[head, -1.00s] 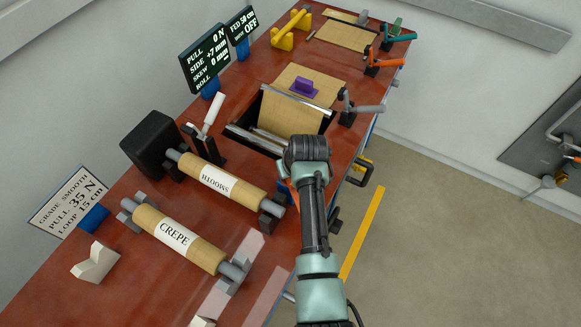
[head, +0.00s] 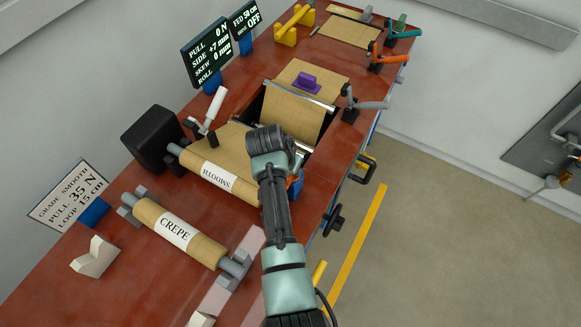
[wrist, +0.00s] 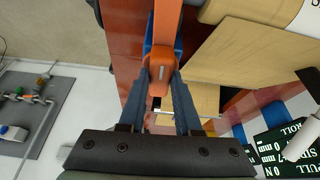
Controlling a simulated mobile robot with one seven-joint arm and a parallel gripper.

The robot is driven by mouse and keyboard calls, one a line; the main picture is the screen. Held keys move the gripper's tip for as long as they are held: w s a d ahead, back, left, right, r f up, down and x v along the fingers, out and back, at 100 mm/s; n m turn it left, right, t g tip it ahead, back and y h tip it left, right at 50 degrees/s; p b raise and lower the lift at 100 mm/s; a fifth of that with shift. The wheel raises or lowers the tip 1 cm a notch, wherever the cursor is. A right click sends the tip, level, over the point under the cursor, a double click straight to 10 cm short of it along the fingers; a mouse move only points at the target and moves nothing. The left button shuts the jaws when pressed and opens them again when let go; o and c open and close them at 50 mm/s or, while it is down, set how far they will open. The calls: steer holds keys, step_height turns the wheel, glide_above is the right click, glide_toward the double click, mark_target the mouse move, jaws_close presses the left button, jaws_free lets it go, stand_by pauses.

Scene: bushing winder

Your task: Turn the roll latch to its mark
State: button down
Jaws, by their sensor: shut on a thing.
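In the wrist view my gripper (wrist: 161,68) is shut around an orange lever (wrist: 168,25), the likely roll latch, with a dark finger on each side. A blue part (wrist: 147,47) shows beside the lever. In the head view my wrist covers the fingers and most of the lever, at the right end of the SMOOTH roll (head: 216,177). That brown roll lies on its supports, with a brown sheet (head: 228,142) running from it toward the metal bars. I cannot make out the latch's mark.
The CREPE roll (head: 178,234) lies nearer on the red bench (head: 130,285). A black box (head: 152,138) and a white-handled lever (head: 214,105) stand at the left. A display (head: 207,52) reads PULL 0 N, SIDE +7 mm. Another orange lever (head: 378,58) stands at the back right.

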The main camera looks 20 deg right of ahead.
steer(key=shift+m, duration=0.4)
steer(key=c, duration=0.6)
jaws_free()
steer(key=shift+r, duration=0.15)
steer(key=b+v, duration=0.2)
steer(key=v, duration=1)
steer(key=shift+a+r, duration=0.25)
steer(key=shift+r, duration=0.05)
steer(key=shift+w+r, duration=0.1)
steer(key=shift+w, duration=0.05)
